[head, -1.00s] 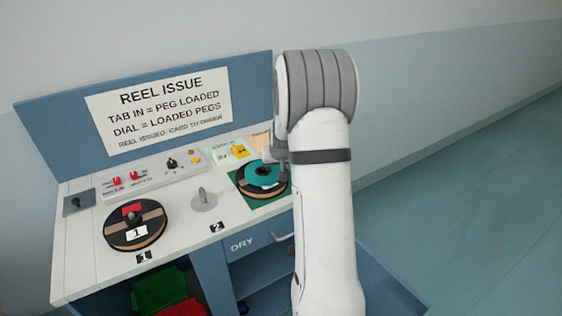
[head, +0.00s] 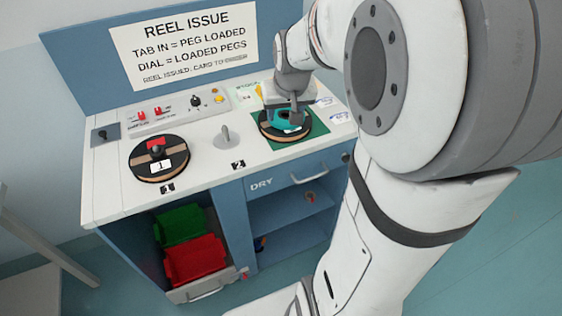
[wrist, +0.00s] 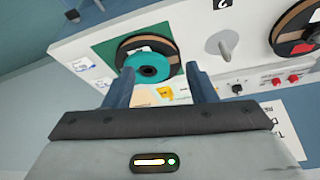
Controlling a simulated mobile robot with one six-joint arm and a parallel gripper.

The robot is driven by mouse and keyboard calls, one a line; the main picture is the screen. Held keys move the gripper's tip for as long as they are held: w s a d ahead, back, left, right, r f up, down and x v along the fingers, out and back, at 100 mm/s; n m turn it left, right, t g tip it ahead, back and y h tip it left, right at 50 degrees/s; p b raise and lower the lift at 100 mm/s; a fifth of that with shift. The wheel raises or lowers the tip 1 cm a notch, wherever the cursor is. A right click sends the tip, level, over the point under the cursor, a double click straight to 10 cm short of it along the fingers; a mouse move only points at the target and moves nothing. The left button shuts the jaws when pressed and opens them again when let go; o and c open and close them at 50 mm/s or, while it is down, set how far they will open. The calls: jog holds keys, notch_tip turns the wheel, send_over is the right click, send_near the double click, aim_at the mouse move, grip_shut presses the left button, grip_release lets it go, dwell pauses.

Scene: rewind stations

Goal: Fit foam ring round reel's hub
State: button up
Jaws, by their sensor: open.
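The teal foam ring (head: 282,117) lies on the far-right black-and-tan reel (head: 270,132), which sits on a green mat (head: 311,131). In the wrist view the ring (wrist: 157,64) looks off-centre on its reel (wrist: 128,47), with a dark middle. I cannot tell whether the hub is inside its hole. My gripper (head: 294,112) is over this reel. In the wrist view my gripper (wrist: 158,72) is open, one finger at each side of the ring. I cannot tell if the fingers touch it.
A second reel (head: 174,165) marked 1 sits at the left of the counter. A bare grey peg (head: 226,137) stands at spot 2. A switch panel (head: 172,115) and sign (head: 190,45) are behind. Green (head: 183,227) and red (head: 195,262) bins are below.

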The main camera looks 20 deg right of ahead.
jog(key=s+a+n+g, duration=0.1)
jog(key=s+a, duration=0.3)
jog(key=s, duration=0.4)
jog(key=s+a+n, duration=0.1)
jog(key=s+a, duration=0.4)
jog(key=s, duration=0.4)
jog(key=shift+s+f+g+y, duration=0.2)
jog(key=shift+f+g+y, duration=0.05)
jog(key=shift+g+y, duration=0.15)
jog(key=shift+a, duration=0.1)
